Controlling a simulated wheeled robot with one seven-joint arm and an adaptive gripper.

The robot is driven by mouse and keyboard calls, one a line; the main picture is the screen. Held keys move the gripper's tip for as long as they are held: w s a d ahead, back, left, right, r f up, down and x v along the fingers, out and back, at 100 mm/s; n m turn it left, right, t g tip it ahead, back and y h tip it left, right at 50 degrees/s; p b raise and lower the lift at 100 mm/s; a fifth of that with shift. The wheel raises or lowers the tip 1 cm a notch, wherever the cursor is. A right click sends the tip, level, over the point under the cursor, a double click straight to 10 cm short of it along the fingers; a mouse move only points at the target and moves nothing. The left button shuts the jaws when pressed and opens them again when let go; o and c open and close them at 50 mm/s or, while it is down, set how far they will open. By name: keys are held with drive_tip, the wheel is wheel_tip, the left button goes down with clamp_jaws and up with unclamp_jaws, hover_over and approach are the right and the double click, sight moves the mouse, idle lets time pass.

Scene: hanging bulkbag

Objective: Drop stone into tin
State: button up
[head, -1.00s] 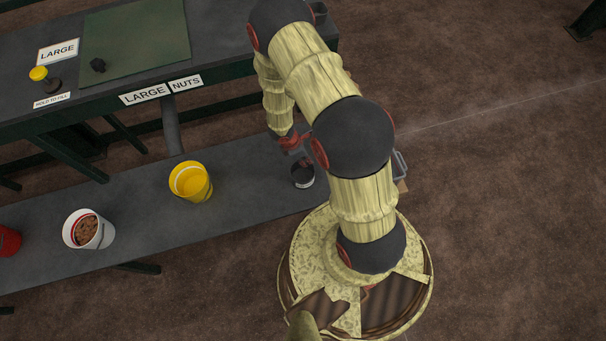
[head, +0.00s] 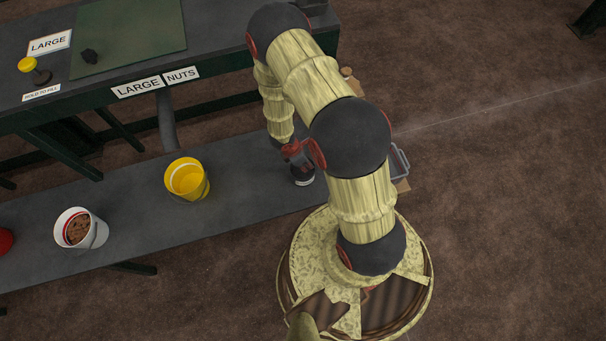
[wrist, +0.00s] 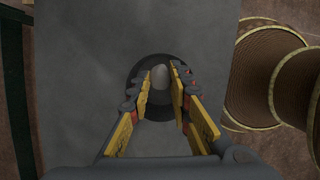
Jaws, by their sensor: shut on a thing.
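My gripper (wrist: 163,84) is shut on a smooth grey stone (wrist: 160,77), held between its two fingertips. The dark round tin (wrist: 160,57) shows around and below the stone in the wrist view, so the stone is over its mouth or inside it; its height there is hard to tell. In the head view the tin (head: 303,181) stands on the low grey bench, mostly covered by my gripper (head: 297,162). The stone is hidden in the head view.
A yellow bucket (head: 187,179) and a white bucket (head: 82,230) with brown contents stand left along the bench (head: 140,211). A grey container (head: 399,163) is right of my arm.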

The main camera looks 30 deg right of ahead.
drive_tip(key=o, duration=1.1)
drive_tip(key=shift+c, duration=0.2)
drive_tip(key=v, duration=1.2)
